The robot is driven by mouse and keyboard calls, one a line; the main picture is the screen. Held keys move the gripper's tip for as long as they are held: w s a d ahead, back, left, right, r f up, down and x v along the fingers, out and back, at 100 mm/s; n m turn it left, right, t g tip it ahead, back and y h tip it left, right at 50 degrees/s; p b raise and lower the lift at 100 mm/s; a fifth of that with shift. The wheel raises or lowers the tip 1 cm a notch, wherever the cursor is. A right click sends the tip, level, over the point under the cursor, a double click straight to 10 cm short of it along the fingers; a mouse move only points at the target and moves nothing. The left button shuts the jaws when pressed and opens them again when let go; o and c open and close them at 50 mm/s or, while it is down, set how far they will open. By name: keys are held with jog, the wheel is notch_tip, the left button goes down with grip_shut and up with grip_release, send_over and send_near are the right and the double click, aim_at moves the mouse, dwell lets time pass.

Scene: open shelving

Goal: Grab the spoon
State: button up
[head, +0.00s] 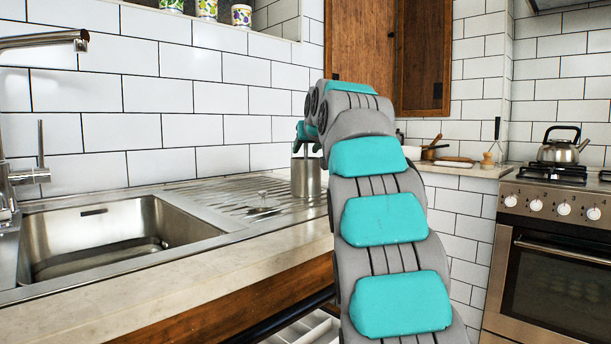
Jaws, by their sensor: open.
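My gripper (306,148) is at the end of my grey and teal arm, pointing down over the sink's drainboard. It is open, and my arm's bend hides part of it. A metal cylindrical container (306,178) stands upright on the drainboard directly below the fingers. I cannot make out a spoon clearly; one in the container could be hidden by the gripper. A small shiny metal object (263,209) lies on the drainboard left of the container; I cannot tell what it is.
The steel sink basin (120,240) and faucet (45,40) are at the left. The stone counter edge (200,262) runs in front. A kettle (562,147) stands on the stove at the right. Wooden utensils (435,149) sit on the far counter. A tiled wall is behind the drainboard.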

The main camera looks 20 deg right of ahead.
jog(key=shift+c, duration=0.2)
grip_shut()
dwell(1.2)
